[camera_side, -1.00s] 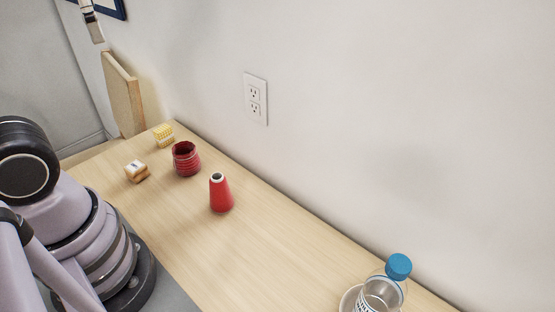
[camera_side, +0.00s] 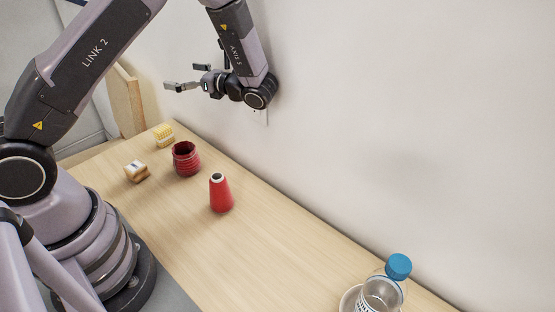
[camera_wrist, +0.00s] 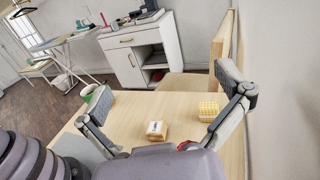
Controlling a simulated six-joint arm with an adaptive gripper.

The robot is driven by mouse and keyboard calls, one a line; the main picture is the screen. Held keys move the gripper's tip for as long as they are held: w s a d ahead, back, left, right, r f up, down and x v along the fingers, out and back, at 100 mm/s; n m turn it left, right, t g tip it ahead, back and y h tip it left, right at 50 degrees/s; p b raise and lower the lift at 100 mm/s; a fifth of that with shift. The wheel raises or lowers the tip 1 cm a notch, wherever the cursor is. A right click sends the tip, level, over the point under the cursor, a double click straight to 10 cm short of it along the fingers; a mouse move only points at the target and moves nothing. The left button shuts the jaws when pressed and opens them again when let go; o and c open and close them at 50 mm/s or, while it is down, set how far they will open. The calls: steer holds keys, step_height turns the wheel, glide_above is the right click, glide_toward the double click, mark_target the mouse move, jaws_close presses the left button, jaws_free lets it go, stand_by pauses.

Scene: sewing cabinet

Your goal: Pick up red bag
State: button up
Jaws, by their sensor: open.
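No thing is plainly a bag. A dark red, ribbed, open-topped round container (camera_side: 186,160) stands upright on the wooden table in the side view and may be the red bag. A smooth red cone (camera_side: 221,195) with a pale-rimmed top stands nearer the camera. My gripper (camera_side: 184,77) is open and empty, high above the table near the wall, above the ribbed container and touching nothing. In the wrist view my gripper (camera_wrist: 165,90) shows its two fingers spread wide. A small red patch (camera_wrist: 184,145) shows there, mostly hidden behind my gripper's body.
A yellow-and-white block (camera_side: 164,136) and a small tan-and-white block (camera_side: 136,171) lie near the ribbed container. A blue-capped bottle (camera_side: 384,287) stands at the front right. The wall with an outlet borders the table (camera_side: 270,250). A wooden board (camera_side: 122,92) rises at the far end.

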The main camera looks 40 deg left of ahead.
mark_target(193, 152)
step_height(193, 152, down, 23)
steer(key=shift+r, duration=0.1)
steer(key=x, duration=0.5)
steer(key=shift+f, duration=0.25)
steer(key=shift+c, duration=0.4)
steer(key=c, duration=1.2)
